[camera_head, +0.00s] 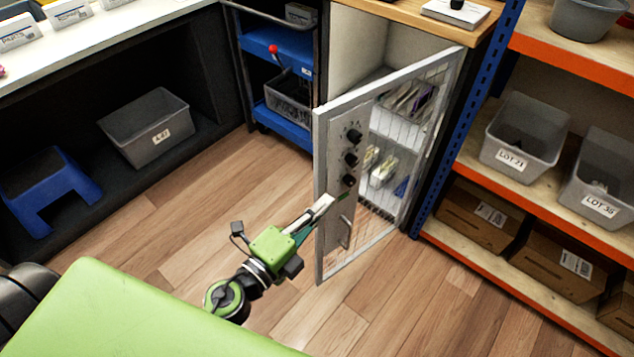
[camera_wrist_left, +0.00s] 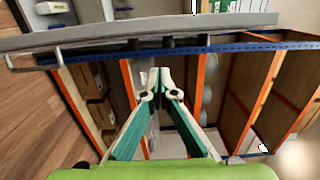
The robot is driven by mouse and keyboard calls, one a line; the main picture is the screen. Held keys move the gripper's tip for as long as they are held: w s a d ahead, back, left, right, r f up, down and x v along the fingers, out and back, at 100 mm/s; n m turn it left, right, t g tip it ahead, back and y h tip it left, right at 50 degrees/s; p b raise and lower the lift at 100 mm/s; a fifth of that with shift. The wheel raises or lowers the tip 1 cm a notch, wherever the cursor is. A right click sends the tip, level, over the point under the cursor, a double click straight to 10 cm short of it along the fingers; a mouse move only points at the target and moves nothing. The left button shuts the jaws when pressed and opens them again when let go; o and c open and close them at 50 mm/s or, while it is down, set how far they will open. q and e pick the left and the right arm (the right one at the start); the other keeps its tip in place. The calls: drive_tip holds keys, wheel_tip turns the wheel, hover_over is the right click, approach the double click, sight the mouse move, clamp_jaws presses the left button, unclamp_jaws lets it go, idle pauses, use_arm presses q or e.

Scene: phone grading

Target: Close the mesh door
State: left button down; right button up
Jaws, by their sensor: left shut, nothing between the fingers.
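The mesh door (camera_head: 335,172) of the white cabinet stands wide open in the head view, swung out toward me. It has a grey frame, a panel with three black knobs (camera_head: 351,159) and a bar handle (camera_head: 344,232). My left gripper (camera_head: 326,203) reaches up to the door's free edge, its fingers shut and empty; I cannot tell whether they touch it. In the left wrist view the shut fingertips (camera_wrist_left: 160,82) point toward the door's grey edge (camera_wrist_left: 130,32), with the handle (camera_wrist_left: 34,62) at the left. My right gripper is not in view.
The cabinet shelves hold wire baskets with packets (camera_head: 385,165). A blue trolley (camera_head: 285,125) stands left of the cabinet. An orange and blue rack with grey bins (camera_head: 523,135) stands to the right. The wooden floor (camera_head: 215,190) before the cabinet is clear.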

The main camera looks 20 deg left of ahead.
sight(317, 188)
use_arm(q)
drive_tip(key=w+a, duration=0.1)
drive_tip(key=w, duration=0.1)
drive_tip(key=w+a, duration=0.1)
drive_tip(key=shift+w, duration=0.4)
drive_tip(key=shift+w+a, duration=0.2)
drive_tip(key=shift+a, duration=0.15)
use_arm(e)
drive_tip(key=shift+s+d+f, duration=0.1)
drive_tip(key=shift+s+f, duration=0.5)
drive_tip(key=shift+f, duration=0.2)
use_arm(q)
drive_tip(key=shift+a, duration=0.1)
